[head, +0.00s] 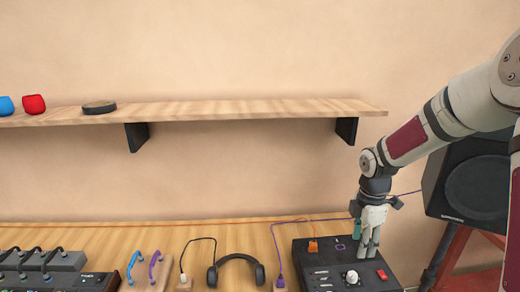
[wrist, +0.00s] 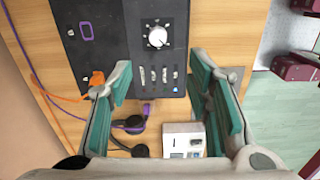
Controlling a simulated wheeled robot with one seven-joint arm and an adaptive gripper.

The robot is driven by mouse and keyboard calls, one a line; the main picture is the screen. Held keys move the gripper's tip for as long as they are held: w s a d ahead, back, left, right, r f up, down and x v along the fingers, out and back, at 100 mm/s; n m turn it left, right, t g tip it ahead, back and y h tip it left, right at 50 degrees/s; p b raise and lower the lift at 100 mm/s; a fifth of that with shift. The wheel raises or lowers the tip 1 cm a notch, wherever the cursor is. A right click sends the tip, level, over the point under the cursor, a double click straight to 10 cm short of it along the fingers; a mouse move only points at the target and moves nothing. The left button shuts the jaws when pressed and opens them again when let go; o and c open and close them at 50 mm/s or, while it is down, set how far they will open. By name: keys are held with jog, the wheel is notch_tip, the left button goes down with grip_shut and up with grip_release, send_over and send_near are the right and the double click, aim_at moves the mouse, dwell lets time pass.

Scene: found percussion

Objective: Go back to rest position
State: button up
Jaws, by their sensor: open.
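My gripper (head: 369,252) points down over the back right part of a black control box (head: 324,258) on the wooden table. In the wrist view, my gripper (wrist: 160,68) has its two teal-padded fingers wide apart with nothing held between them. The black box (wrist: 100,50) lies below them, with a white knob (wrist: 157,37), small switches and a purple outlined rectangle (wrist: 87,31). I cannot tell whether the fingertips touch the box.
An orange plug (head: 313,245) sits at the box's back edge. Headphones (head: 236,270), cables and pedals (head: 40,262) lie left. A shelf (head: 230,111) carries a blue cup (head: 6,105), a red cup (head: 33,104) and a dark disc (head: 99,107). A speaker (head: 475,185) stands right.

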jog(key=s+a+r+m+t+h, duration=0.1)
jog(key=s+a+r+m, duration=0.15)
jog(key=r, duration=0.25)
jog(key=s+a+r+m, duration=0.1)
jog(key=s+r+m, duration=0.15)
jog(key=r, duration=0.35)
jog(key=s+a+r+m+t, duration=0.1)
jog(key=s+a+r+m, duration=0.2)
jog(key=s, duration=0.3)
jog(key=s+a+r+m+t+y, duration=0.1)
jog(key=s+a+r+m+t, duration=0.1)
jog(key=s, duration=0.5)
jog(key=s+a+r+m+t, duration=0.1)
jog(key=s+a+r+m, duration=0.3)
jog(key=s+r+m, duration=0.2)
jog(key=shift+s+a+r+m, duration=0.2)
jog(key=shift+r+m, duration=0.15)
jog(key=shift+m, duration=0.35)
